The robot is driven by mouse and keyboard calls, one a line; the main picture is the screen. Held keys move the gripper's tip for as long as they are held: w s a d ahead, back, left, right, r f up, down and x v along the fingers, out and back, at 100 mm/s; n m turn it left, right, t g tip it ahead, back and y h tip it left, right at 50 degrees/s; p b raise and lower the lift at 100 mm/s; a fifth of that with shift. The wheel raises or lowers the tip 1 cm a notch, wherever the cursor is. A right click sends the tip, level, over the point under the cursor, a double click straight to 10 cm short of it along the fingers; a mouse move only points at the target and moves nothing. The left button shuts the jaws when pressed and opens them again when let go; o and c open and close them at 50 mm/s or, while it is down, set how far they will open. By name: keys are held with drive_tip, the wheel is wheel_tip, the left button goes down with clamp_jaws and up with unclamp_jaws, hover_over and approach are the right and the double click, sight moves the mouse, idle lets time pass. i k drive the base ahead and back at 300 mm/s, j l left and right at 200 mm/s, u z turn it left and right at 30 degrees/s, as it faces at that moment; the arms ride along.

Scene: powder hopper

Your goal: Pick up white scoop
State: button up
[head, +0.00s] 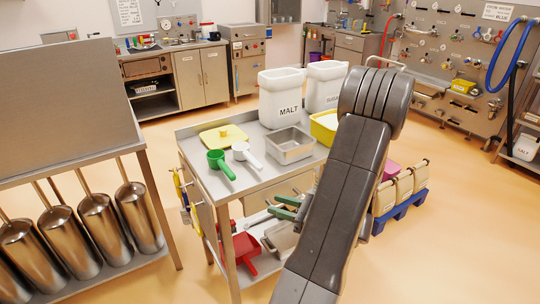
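The white scoop (242,151) lies on the steel cart's top, its handle pointing toward the front right. The green scoop (220,163) lies just left of it, handle toward the front. My gripper (280,206) appears at the cart's front right side, to the right of and nearer than the white scoop. Its two green-grey fingers point left and look apart, with nothing seen between them. My arm hides part of the gripper's base and the cart's right end.
The cart top (213,183) also holds a yellow lid (223,136), a steel pan (290,146), a MALT tub (280,98), another white tub (326,85) and a yellow container (323,126). A red scoop (245,252) sits on the lower shelf. Open floor lies left of the cart.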

sight(249, 159)
drive_tip(key=i+j+z, duration=0.1)
drive_tip(key=j+z, duration=0.15)
drive_tip(key=z, duration=0.15)
drive_tip(key=j+z, duration=0.25)
drive_tip(key=z, duration=0.15)
drive_tip(key=j+z, duration=0.35)
drive_tip(key=j, duration=0.8)
drive_tip(key=i, duration=0.05)
